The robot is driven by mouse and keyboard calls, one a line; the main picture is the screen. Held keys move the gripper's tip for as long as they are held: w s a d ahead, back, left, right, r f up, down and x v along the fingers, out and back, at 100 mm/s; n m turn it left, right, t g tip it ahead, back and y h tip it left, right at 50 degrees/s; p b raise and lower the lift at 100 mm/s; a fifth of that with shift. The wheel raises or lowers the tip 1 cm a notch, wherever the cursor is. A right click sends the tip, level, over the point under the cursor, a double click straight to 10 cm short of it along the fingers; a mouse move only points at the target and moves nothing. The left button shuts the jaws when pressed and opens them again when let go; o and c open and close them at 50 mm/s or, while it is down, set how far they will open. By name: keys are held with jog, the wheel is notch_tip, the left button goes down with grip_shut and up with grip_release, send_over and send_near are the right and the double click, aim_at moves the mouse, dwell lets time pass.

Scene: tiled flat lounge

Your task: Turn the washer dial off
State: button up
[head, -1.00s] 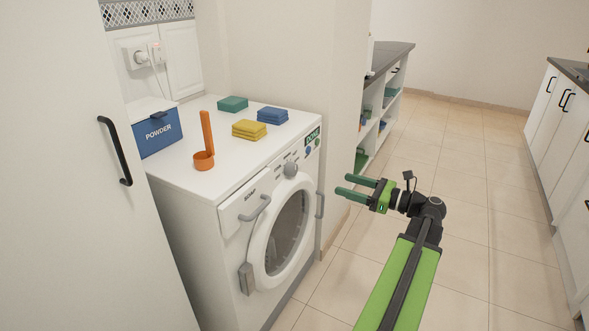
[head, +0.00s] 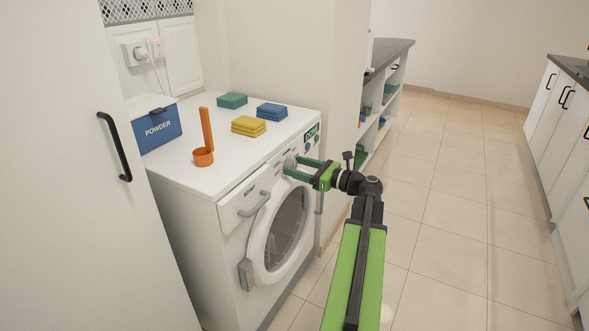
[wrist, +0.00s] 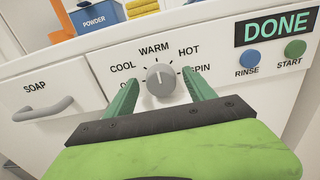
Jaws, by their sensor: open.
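The washer (head: 190,230) stands at the left in the head view. Its round grey dial (wrist: 160,77) shows in the wrist view, with its pointer line upward, near WARM. COOL, HOT and SPIN labels surround it; a label at lower left, starting with O, is mostly hidden by a finger. My gripper (head: 295,166) is at the washer's front panel. In the wrist view its open green fingers stand on either side of the dial, with visible gaps. The display (wrist: 276,27) reads DONE.
A soap drawer with a grey handle (wrist: 43,109) is left of the dial. Blue RINSE (wrist: 249,58) and green START (wrist: 295,48) buttons are at right. An orange scoop (head: 204,157), a blue powder box (head: 158,133) and folded cloths (head: 249,126) lie on top.

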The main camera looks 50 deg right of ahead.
jog(key=shift+w, duration=0.2)
jog(key=shift+c, duration=0.2)
jog(key=c, duration=1.2)
jog(key=shift+a+f, duration=0.15)
jog(key=shift+a, duration=0.15)
jog(key=shift+c, duration=0.5)
jog(key=shift+d, duration=0.2)
jog(key=shift+r, duration=0.2)
jog(key=o, duration=1.3)
jog(key=shift+o, duration=0.2)
